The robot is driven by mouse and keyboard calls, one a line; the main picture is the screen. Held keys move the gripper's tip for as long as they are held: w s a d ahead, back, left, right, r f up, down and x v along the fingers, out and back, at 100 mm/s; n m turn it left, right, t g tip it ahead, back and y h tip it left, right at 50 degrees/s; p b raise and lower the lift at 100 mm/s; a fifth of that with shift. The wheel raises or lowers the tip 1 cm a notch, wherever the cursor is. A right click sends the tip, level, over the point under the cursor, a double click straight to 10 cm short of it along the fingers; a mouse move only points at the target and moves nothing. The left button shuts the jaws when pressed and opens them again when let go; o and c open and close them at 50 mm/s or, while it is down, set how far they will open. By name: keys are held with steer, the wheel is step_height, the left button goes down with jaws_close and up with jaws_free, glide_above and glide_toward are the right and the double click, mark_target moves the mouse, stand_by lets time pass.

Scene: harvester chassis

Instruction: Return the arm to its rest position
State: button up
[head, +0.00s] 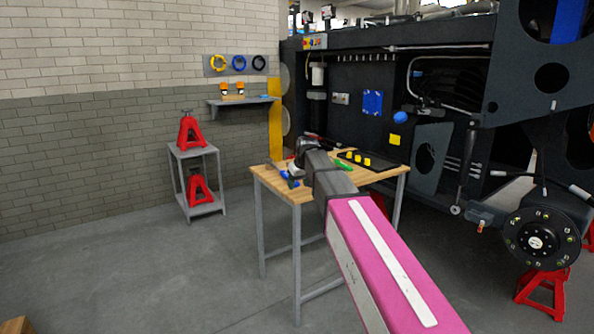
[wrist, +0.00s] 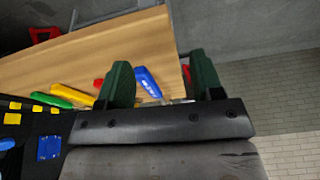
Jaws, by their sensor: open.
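My arm, with its pink link (head: 385,265), reaches from the lower right of the head view over the wooden workbench (head: 265,178). My gripper is at its far end there, largely hidden by my own arm. In the wrist view my gripper (wrist: 162,80) has its two dark green fingers spread apart. A blue-handled tool (wrist: 147,82) shows between the fingers in the picture; it does not look gripped. The wooden bench top (wrist: 110,50) lies beyond the fingers.
A green-handled tool (wrist: 50,98) and a yellow-handled tool (wrist: 76,95) lie on the bench. The dark harvester chassis (head: 440,80) stands behind and right. A grey cart (head: 197,153) with red jack stands is at left.

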steer(key=s+d+f+m+g, duration=0.1)
steer(key=s+d+f+m, duration=0.1)
steer(key=s+d+f, duration=0.4)
steer(key=s+d+f+m+g+h, duration=0.1)
steer(key=s+d+f, duration=0.5)
steer(key=s+f, duration=0.6)
steer(key=s+d+f+m+g+h, duration=0.1)
steer(key=s+d+f+m, duration=0.1)
steer(key=s+d+f, duration=0.4)
steer(key=s+f, duration=0.4)
steer(key=f, duration=0.1)
steer(key=shift+d+m, duration=0.15)
steer(key=shift+m, duration=0.15)
